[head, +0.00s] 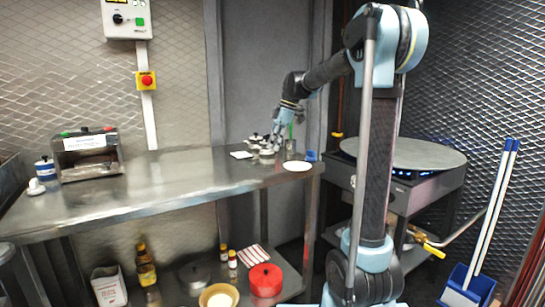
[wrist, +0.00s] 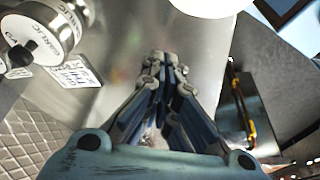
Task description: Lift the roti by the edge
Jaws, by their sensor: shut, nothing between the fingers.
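A pale round flat disc (head: 297,166) lies near the right end of the steel table. I cannot tell whether it is the roti or a plate. A pale round edge (wrist: 212,3) cut off at the top of the wrist view may be the same disc. My gripper (head: 277,138) is above the table's right end, behind and left of the disc, among small containers. In the wrist view my gripper (wrist: 167,62) has its fingers together with nothing between them, apart from the pale edge. No clearly recognisable roti shows.
A jar marked garlic (wrist: 42,28) and a printed card (wrist: 73,76) are left of my gripper. A steel cup (head: 291,150) stands behind the disc. A large round griddle (head: 402,153) is at the right. The steel table (head: 150,175) is clear in its middle.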

